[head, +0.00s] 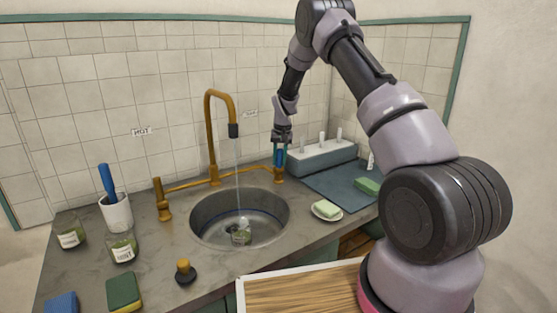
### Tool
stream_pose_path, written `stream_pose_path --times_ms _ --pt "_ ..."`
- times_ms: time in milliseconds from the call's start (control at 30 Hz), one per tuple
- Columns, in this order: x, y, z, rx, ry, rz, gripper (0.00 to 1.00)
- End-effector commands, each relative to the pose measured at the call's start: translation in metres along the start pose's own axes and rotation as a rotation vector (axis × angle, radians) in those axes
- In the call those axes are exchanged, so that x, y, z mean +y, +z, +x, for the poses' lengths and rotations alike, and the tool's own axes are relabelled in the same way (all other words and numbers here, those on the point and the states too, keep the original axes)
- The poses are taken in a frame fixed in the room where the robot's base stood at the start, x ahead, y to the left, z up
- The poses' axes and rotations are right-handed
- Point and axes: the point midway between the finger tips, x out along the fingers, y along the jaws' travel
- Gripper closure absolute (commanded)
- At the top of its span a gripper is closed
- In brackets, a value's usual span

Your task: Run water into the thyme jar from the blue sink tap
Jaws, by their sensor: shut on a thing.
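A small glass jar (241,236) with something green in it stands in the round sink bowl (203,233). I cannot read its label. The brass tap (211,135) has a dark nozzle above the bowl, and a thin stream of water (237,175) falls from it down to the jar. My gripper (281,146) points down, shut on the blue tap handle (280,158) at the right of the tap. The handle is partly hidden by the fingers. The brass handle (162,203) at the left, near the HOT sign (141,132), is free.
Sponges (124,291) and a stopper (185,271) lie in front. A soap dish (327,212), blue mat (338,188) and rack (322,157) are right of the sink.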

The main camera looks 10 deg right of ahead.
Motion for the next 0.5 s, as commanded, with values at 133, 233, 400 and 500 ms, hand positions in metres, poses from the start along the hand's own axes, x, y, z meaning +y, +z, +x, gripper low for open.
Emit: stream_pose_path --times_ms 133,233,400,500 --pt "0.0024 0.0019 -0.0007 0.041 -0.026 0.002 1.00" --pt "0.0020 0.0026 -0.0004 0.050 -0.032 0.002 1.00" --pt "0.0017 0.0025 -0.0003 0.050 -0.032 0.002 1.00" --pt "0.0017 0.0025 -0.0003 0.050 -0.032 0.002 0.61"
